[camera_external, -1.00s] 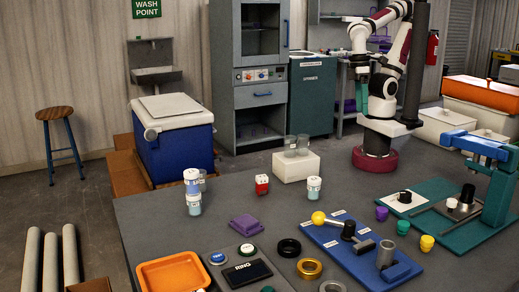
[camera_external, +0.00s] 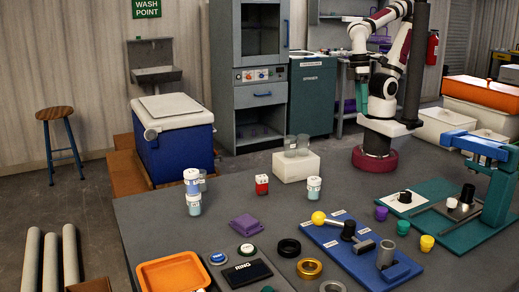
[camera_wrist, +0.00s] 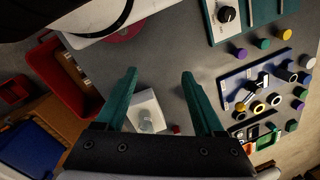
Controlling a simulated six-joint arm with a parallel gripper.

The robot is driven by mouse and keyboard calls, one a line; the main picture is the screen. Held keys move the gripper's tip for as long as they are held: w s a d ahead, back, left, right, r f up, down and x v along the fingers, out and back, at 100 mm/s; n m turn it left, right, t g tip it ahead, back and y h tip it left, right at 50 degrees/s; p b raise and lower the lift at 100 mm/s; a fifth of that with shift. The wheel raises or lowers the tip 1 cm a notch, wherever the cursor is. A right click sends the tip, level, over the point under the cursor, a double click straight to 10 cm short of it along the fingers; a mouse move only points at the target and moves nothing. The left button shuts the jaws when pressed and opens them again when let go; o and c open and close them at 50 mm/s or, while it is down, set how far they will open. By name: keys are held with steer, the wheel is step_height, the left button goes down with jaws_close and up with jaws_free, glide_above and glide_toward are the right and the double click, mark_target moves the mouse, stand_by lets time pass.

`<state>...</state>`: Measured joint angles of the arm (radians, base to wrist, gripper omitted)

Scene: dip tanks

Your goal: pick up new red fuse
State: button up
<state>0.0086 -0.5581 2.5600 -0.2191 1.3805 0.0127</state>
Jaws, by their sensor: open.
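A small red block with a pale top (camera_external: 262,184), which looks like the red fuse, stands on the grey table just left of the white block. In the wrist view a small red thing (camera_wrist: 176,129) shows beside the white block, low between my fingers and partly close to the gripper body. My gripper (camera_wrist: 159,75) has two teal fingers spread wide apart with nothing between their tips. In the external view my gripper (camera_external: 362,98) is high at the back, above and well away from the red block.
The white block (camera_external: 296,166) carries clear beakers. White-capped jars (camera_external: 314,188) (camera_external: 193,197) stand on both sides of the red block. A purple folded cloth (camera_external: 246,224), an orange tray (camera_external: 173,272) and a blue board with fittings (camera_external: 362,257) lie nearer the front. Table around the red block is fairly clear.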

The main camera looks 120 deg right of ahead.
steer(key=shift+w, duration=0.1)
steer(key=t+h, duration=0.6)
steer(key=t, duration=0.5)
glide_toward(262, 176)
steer(key=f, duration=0.1)
steer(key=w+f, duration=0.1)
steer(key=shift+w+a+f, duration=0.1)
steer(key=shift+w+f, duration=0.2)
steer(key=shift+f, duration=0.1)
steer(key=shift+w+d+f+n+t+h, duration=0.1)
steer(key=shift+w+d+n+t+h, duration=0.15)
steer(key=shift+n+t+h, duration=0.2)
steer(key=x, duration=0.7)
jaws_close()
